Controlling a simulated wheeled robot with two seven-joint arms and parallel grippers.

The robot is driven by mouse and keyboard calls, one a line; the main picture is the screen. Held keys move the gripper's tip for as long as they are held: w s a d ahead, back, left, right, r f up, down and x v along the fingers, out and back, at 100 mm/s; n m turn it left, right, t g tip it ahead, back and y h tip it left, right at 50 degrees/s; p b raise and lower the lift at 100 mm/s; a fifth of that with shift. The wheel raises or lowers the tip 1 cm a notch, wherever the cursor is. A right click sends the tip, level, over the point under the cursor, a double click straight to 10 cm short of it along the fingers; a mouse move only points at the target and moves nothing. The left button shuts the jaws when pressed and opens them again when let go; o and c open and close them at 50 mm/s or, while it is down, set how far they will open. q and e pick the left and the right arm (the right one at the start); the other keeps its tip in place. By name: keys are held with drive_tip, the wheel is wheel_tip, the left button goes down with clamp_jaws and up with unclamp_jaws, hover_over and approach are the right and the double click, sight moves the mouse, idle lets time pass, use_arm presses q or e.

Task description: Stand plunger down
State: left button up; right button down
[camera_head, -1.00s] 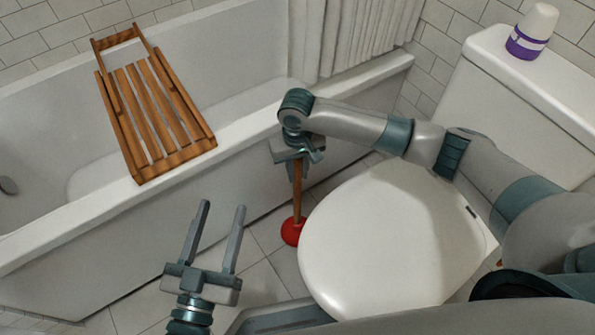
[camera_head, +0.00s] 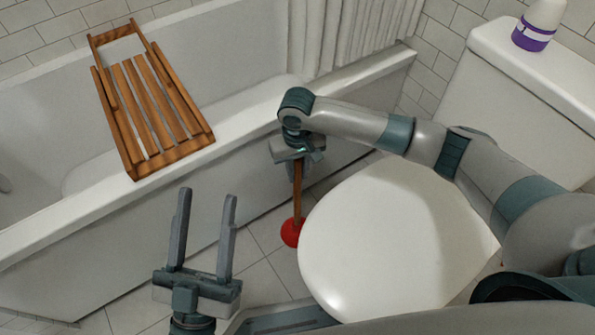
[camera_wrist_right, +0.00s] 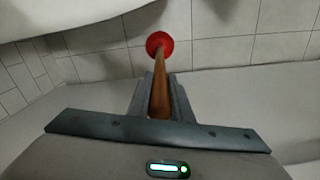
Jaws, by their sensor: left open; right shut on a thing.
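The plunger has a brown wooden handle (camera_head: 297,193) and a red cup (camera_head: 291,232). It is close to upright with the cup at the bottom, between the bathtub and the toilet. My right gripper (camera_head: 298,165) is shut on the upper part of the handle. In the right wrist view the handle (camera_wrist_right: 160,92) runs between the fingers, and the red cup (camera_wrist_right: 159,44) shows beyond them over the tiles. I cannot tell whether the cup touches the floor. My left gripper (camera_head: 205,205) is open and empty, in front of the tub's side.
The white toilet lid (camera_head: 390,240) is right beside the plunger. The bathtub (camera_head: 110,245) runs along the left, with a wooden rack (camera_head: 150,105) across its rim. A white and purple bottle (camera_head: 535,32) stands on the toilet tank (camera_head: 500,85). Tiled floor (camera_head: 262,262) is free near the plunger.

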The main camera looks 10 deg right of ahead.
idle(0.3)
drive_tip(key=shift+f+p, duration=0.4)
drive_tip(key=shift+p, duration=0.2)
idle(0.6)
drive_tip(key=c, duration=1.5)
unclamp_jaws()
drive_tip(key=shift+f, duration=0.1)
